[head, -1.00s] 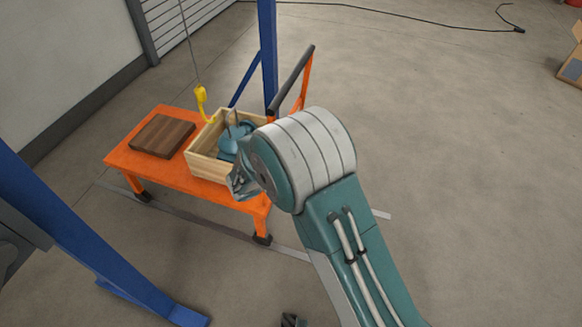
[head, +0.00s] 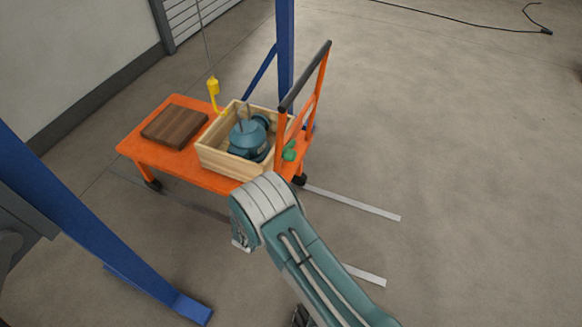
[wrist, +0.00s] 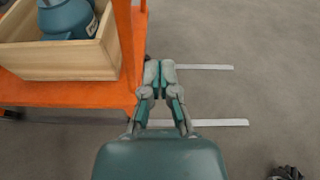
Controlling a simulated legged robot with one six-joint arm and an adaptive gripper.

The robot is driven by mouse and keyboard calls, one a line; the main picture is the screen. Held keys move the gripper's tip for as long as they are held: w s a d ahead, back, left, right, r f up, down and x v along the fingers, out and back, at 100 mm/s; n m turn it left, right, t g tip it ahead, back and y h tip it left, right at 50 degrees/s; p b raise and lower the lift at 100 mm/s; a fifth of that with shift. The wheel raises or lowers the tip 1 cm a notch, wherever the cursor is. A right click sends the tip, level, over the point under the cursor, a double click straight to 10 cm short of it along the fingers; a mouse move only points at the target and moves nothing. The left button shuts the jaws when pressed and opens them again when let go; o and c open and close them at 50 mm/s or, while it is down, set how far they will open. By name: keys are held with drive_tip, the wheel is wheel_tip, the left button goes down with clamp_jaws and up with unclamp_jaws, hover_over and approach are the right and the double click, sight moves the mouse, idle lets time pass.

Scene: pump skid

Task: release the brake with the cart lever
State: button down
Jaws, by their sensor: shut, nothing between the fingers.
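The orange cart (head: 183,178) stands left of centre in the head view, with an upright handle at its right end. A small green part (head: 290,151) shows beside the handle's base; it may be the brake lever, but its shape is too small to tell. My gripper (wrist: 159,70) shows in the wrist view with its fingers together and nothing between them. It is over the floor, just right of the cart's orange edge (wrist: 75,95) in that view. The green part cannot be made out in the wrist view. My arm hides the fingers in the head view.
A wooden crate (head: 222,162) with a blue-green pump (head: 247,139) sits on the cart, beside a brown wooden block (head: 174,126). A yellow hook (head: 213,88) hangs above. Blue frame posts (head: 285,45) stand behind and at the left.

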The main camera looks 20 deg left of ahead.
drive_tip(key=w, duration=1.1)
drive_tip(key=shift+w+d+r, duration=0.25)
drive_tip(key=shift+w+r, duration=0.05)
drive_tip(key=shift+r, duration=0.15)
drive_tip(key=shift+r, duration=0.15)
drive_tip(key=shift+r+g, duration=0.25)
drive_tip(key=shift+g, duration=0.15)
